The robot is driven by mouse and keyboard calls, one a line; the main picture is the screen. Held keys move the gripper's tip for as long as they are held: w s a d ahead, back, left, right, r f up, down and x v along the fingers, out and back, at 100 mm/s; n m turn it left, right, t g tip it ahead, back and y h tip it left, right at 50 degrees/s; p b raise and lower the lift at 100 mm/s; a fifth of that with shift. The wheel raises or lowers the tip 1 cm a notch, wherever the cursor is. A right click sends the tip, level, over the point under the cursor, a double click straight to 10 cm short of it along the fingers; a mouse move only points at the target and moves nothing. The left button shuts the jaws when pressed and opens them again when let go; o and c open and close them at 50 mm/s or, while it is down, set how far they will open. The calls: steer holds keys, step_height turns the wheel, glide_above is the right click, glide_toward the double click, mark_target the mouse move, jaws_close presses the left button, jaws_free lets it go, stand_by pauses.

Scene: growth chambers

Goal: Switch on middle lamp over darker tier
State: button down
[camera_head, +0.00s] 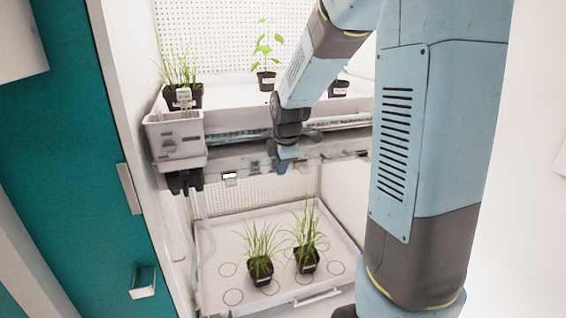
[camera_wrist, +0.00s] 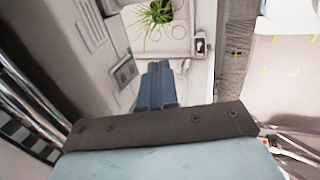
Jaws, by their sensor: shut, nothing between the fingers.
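The growth chamber has two tiers. The upper tier (camera_head: 235,107) is brightly lit, and the lower tier (camera_head: 215,240) looks dimmer. The middle of that edge is hidden behind my gripper. My gripper (camera_head: 287,160) is shut and empty, in front of the shelf edge. Its blue fingers (camera_wrist: 157,88) are together in the wrist view. I cannot tell whether it touches anything.
Two potted grasses (camera_head: 260,268) (camera_head: 306,258) stand on the lower tray. Potted plants (camera_head: 183,95) (camera_head: 266,80) stand above. A grey box (camera_head: 175,138) hangs at the shelf's left corner. A teal door (camera_head: 85,140) is at left. My arm hides the right side.

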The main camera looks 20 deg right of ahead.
steer(key=shift+w+f, duration=0.15)
steer(key=shift+w, duration=1.05)
steer(key=shift+w, duration=0.1)
steer(key=shift+w+f, duration=0.1)
steer(key=shift+r, duration=0.8)
steer(key=s+r, duration=0.7)
steer(key=r, duration=0.3)
